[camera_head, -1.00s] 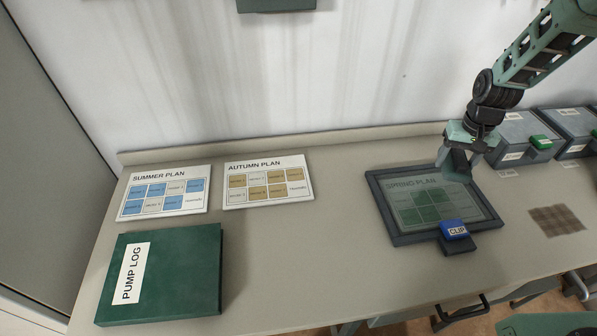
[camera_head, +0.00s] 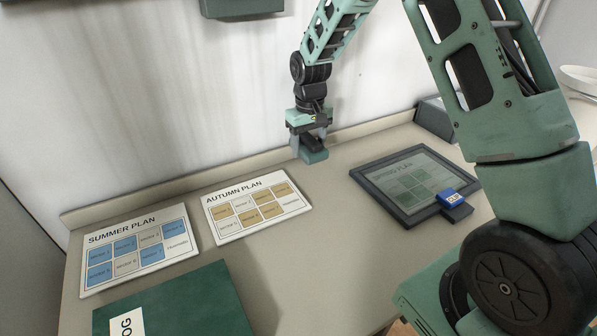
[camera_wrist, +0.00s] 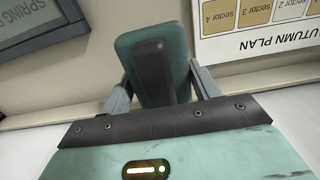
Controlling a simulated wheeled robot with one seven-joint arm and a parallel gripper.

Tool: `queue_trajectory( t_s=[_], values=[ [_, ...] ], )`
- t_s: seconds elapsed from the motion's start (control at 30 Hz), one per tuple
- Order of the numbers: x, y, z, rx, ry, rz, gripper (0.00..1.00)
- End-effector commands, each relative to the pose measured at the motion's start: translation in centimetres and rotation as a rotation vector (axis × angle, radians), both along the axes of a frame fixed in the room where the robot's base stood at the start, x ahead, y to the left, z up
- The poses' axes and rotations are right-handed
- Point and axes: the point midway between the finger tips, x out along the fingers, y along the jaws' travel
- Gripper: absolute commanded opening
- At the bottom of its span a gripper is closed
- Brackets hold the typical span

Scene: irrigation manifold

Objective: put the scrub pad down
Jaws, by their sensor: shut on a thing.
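The scrub pad (camera_head: 315,156) is a teal block with a dark grip bar. My gripper (camera_head: 309,144) is shut on it near the back of the counter, between the Autumn Plan card and the Spring Plan frame. In the wrist view the pad (camera_wrist: 180,52) shows teal around its dark bar, with the two fingers of my gripper (camera_wrist: 160,88) at either side of the bar. I cannot tell whether the pad touches the counter (camera_head: 305,235) or hangs just above it.
The Autumn Plan card (camera_head: 257,206) lies left of the pad, with the Summer Plan card (camera_head: 140,250) beyond. The Spring Plan frame (camera_head: 376,208) with a blue clip (camera_head: 450,197) lies to the right. A green pump log (camera_head: 190,305) is in front. Bare counter lies between card and frame.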

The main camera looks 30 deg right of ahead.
Motion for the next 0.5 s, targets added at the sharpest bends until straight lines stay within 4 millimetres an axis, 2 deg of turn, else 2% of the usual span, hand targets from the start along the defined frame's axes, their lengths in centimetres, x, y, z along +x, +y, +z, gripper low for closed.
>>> queue_trajectory(
  t_s=[0.1, 0.37, 0.5],
  values=[
    [-0.1, 0.0, -2.1, 0.0, 0.003, 0.0, 0.33],
    [-0.1, 0.0, -4.3, 0.0, 0.002, -0.001, 0.33],
    [-0.1, 0.0, -6.3, 0.0, 0.003, -0.001, 0.33]
  ],
)
